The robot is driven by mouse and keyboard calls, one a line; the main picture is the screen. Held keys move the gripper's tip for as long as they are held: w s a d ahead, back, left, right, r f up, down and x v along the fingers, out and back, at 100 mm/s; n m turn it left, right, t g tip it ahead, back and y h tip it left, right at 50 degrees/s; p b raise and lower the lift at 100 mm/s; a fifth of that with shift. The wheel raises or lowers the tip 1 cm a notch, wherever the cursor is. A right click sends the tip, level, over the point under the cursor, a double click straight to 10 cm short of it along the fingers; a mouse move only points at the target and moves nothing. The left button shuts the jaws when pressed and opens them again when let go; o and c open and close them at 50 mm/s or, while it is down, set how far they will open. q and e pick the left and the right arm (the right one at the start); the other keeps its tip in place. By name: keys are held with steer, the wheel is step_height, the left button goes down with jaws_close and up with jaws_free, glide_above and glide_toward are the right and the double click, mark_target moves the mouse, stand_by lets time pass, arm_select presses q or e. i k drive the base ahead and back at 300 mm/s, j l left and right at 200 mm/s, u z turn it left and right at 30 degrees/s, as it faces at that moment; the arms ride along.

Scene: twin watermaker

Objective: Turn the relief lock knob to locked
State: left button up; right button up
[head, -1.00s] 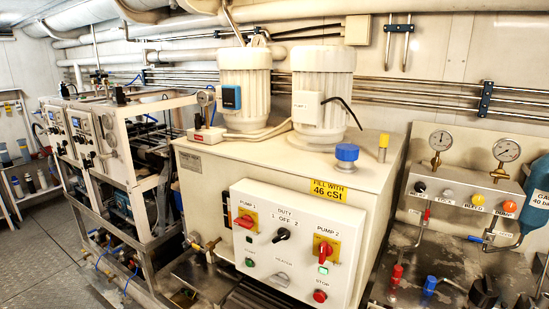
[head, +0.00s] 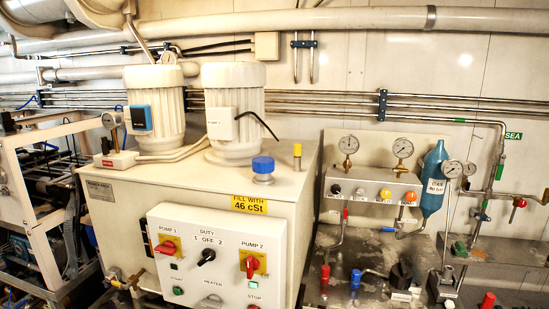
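I cannot single out the relief lock knob for sure. A gauge panel (head: 370,178) at the right of the head view carries a row of small knobs: a black knob (head: 335,190), a whitish knob (head: 360,192), a yellow knob (head: 385,194) and an orange knob (head: 411,197). Their labels are too small to read, so I cannot tell any lock position. Neither of my grippers is in view.
A white pump control box (head: 205,262) stands in front of a tank (head: 115,205) with two motors. A blue gas bottle (head: 433,180) stands right of the gauge panel. A worktop (head: 330,240) below carries red, blue and black fittings. Pipes run along the wall.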

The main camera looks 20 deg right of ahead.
mark_target(360, 191)
steer(key=z, duration=1.25)
steer(key=i+l+u, duration=0.15)
steer(key=l, duration=0.15)
steer(key=i+l+u, duration=0.15)
steer(key=l, duration=0.15)
steer(key=l+u, duration=0.1)
steer(key=l, duration=0.2)
